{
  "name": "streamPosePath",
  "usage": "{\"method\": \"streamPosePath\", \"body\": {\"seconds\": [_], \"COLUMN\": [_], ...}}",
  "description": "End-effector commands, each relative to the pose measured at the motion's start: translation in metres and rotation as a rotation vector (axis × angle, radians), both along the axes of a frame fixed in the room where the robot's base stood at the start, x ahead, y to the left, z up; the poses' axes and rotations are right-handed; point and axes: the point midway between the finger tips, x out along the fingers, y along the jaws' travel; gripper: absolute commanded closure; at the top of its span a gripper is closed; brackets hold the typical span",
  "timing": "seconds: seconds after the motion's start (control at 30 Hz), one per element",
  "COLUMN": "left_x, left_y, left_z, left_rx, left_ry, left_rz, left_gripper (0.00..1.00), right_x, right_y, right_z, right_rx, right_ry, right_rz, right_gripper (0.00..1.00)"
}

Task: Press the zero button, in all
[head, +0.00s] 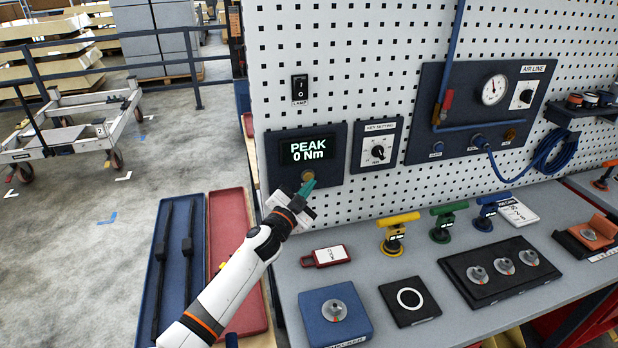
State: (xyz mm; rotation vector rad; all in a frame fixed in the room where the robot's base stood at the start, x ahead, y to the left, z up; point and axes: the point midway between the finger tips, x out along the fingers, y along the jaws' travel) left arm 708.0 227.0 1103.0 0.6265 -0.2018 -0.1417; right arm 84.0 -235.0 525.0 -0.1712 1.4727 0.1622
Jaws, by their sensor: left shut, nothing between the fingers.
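The display panel (335,166) is a dark plate on the pegboard, and its screen (307,149) reads "PEAK 0 Nm". A round brass-coloured button (308,175) sits below the screen; I cannot read a label on it. My left gripper (308,187) is shut and empty, with its teal fingertips just below the button and overlapping its lower edge in the picture. I cannot tell whether the tips touch the button or stop short of it. My right gripper is out of view.
A key setting dial (377,152) and an air line panel (480,105) are to the right on the pegboard. The grey bench (450,300) below bears yellow, green and blue T-handled tools, a red tag (326,256) and a blue block (336,315). Trays (228,225) lie left.

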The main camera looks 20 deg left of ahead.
Motion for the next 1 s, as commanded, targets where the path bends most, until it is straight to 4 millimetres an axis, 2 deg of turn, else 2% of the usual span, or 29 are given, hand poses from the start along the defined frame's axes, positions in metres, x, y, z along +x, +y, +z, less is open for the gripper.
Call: {"method": "streamPosePath", "body": {"seconds": [0.6, 1.0], "left_x": [-0.040, -0.041], "left_y": [-0.027, -0.028], "left_z": [0.001, 0.000], "left_rx": [-0.002, 0.000], "left_ry": [0.001, 0.000], "left_rz": [-0.001, 0.000], "left_gripper": [1.00, 1.00], "right_x": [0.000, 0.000], "right_y": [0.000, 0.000], "right_z": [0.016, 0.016], "right_rx": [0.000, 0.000], "right_ry": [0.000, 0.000], "right_rz": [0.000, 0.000], "right_gripper": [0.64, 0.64]}}
